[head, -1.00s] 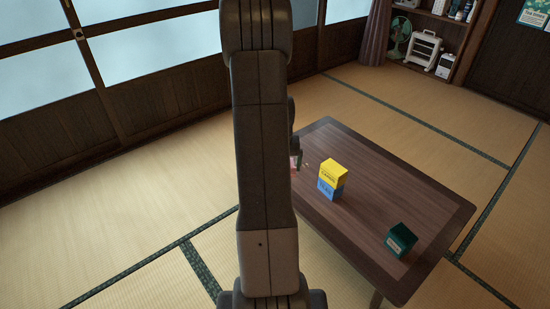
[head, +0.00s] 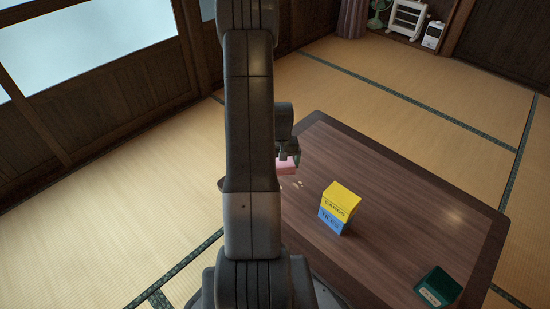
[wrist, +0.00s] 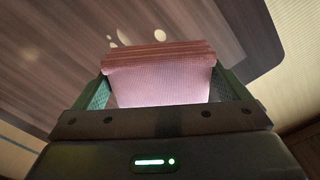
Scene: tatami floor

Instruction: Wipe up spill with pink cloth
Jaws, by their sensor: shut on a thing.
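The pink cloth (head: 286,166) is a folded block held in my gripper (head: 287,157), near the table's left side in the head view. In the wrist view the cloth (wrist: 160,80) fills the space between the two green-padded fingers of my gripper (wrist: 165,90). The spill (head: 296,184) shows as small pale spots on the table just below and right of the cloth. In the wrist view the pale spots (wrist: 124,37) lie just beyond the cloth's far edge. My arm hides part of the table's left side. I cannot tell whether the cloth touches the table.
The dark wooden table (head: 400,190) stands on tatami. A yellow box (head: 341,200) sits on a blue box (head: 331,223), right of the spill. A dark green box (head: 438,288) is near the front right edge. The table's far right part is clear.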

